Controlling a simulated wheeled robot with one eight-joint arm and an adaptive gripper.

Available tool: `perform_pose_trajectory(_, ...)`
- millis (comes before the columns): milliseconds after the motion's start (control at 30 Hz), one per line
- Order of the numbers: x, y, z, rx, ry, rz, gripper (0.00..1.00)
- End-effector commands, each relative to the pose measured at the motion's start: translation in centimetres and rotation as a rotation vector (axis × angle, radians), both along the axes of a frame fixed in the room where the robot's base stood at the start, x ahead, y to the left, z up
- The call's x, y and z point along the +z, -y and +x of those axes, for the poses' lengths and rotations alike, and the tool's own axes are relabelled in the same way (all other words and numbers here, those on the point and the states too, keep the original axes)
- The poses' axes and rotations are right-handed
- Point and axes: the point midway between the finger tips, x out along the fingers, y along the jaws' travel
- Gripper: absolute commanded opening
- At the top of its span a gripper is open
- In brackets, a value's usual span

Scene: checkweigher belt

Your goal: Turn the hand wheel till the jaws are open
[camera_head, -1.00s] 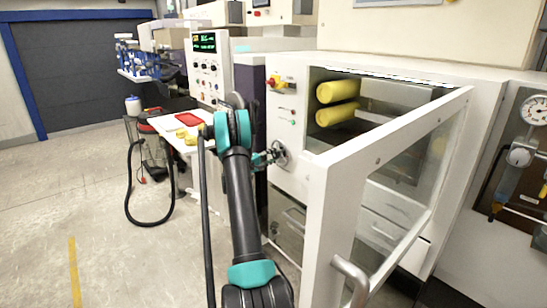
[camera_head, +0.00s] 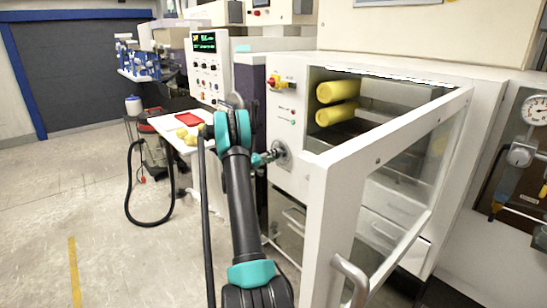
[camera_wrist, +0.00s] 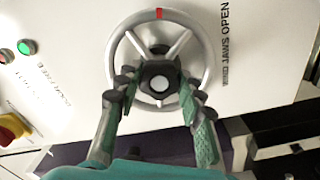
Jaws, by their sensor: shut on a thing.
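The hand wheel (camera_wrist: 208,62) is a silver ring with spokes and a dark hub with a pale centre. In the wrist view a red mark sits at the top of its rim, and lettering ending in "JAWS OPEN" (camera_wrist: 226,42) stands to its right. My gripper (camera_wrist: 158,92) is shut on the wheel, with one finger on each side of the hub. The exact contact is partly hidden by the fingers. In the head view the wheel (camera_head: 281,153) sits on the white cabinet front, with my gripper (camera_head: 266,156) reaching it from the left. Which parts are the jaws is unclear.
Two yellow cylinders (camera_head: 337,91) lie in the cabinet's opening. A framed clear door (camera_head: 318,215) stands open to the right of my arm. A red-and-yellow knob (camera_head: 275,82) is above the wheel. A small table (camera_head: 184,143) stands at left; floor there is mostly clear.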

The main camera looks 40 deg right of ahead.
Motion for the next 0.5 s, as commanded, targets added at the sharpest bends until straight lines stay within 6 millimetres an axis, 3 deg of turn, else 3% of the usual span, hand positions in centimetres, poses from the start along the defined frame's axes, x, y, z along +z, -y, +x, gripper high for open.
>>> perform_pose_trajectory(133, -0.16, -0.07, -0.13, -0.003, 0.001, 0.004, 0.0)
perform_pose_trajectory(167, -0.16, -0.07, -0.13, -0.003, 0.001, 0.004, 0.39)
perform_pose_trajectory(300, -0.13, -0.05, -0.09, -0.002, 0.0, 0.002, 0.56)
perform_pose_trajectory(500, -0.07, -0.03, -0.06, -0.001, 0.0, 0.002, 0.59)
